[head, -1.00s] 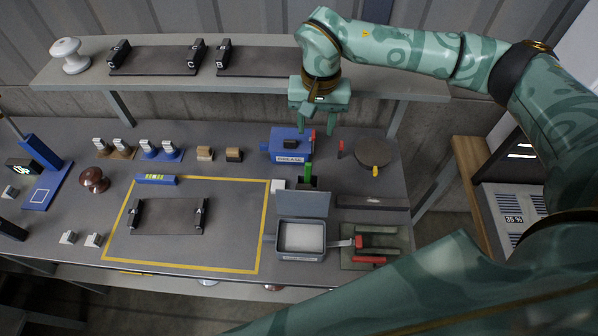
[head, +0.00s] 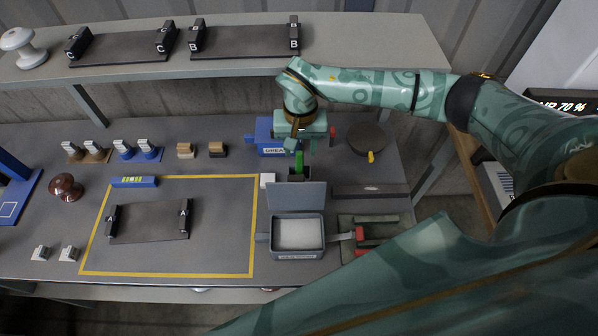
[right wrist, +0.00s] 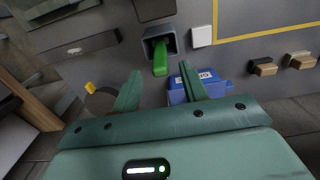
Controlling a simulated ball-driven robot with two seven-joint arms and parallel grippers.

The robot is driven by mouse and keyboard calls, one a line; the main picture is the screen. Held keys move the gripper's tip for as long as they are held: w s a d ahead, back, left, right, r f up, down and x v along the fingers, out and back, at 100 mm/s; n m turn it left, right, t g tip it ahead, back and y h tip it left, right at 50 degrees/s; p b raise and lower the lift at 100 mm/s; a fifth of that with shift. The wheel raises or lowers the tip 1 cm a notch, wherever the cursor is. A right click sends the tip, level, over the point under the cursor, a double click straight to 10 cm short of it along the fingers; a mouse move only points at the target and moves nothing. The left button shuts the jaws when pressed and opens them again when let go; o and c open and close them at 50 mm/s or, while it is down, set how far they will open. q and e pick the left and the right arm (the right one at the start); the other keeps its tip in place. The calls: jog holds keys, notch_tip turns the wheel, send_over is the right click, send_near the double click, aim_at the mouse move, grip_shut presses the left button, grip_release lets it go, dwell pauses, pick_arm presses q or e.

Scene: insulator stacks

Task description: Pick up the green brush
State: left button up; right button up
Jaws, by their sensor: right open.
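The green brush (head: 299,161) stands upright in a small dark square holder (head: 300,177) on the bench, behind the open-lidded grey box. In the right wrist view the green brush (right wrist: 160,58) sticks out of the holder (right wrist: 151,36) towards the camera. My right gripper (head: 304,146) is open and empty, pointing down above and slightly behind the brush. In the right wrist view the open fingers (right wrist: 160,76) lie on either side of the brush's line, with the brush end near the gap. I cannot tell the exact height between them. My left gripper is not in view.
A blue grease box (head: 266,140) stands just behind the holder, partly hidden by the gripper. The grey box (head: 298,252) with raised lid (head: 297,195) is in front. A white block (head: 267,180) is left of the holder; a round dark disc (head: 366,139) is to the right.

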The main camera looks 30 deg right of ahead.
aim_at(300, 161)
jog(key=f, duration=0.4)
jog(key=shift+s+a+f, duration=0.2)
jog(key=shift+f, duration=0.15)
jog(key=shift+w+f, duration=0.1)
jog(key=shift+f, duration=0.3)
jog(key=shift+c, duration=0.3)
grip_shut()
jog(key=shift+r, duration=0.1)
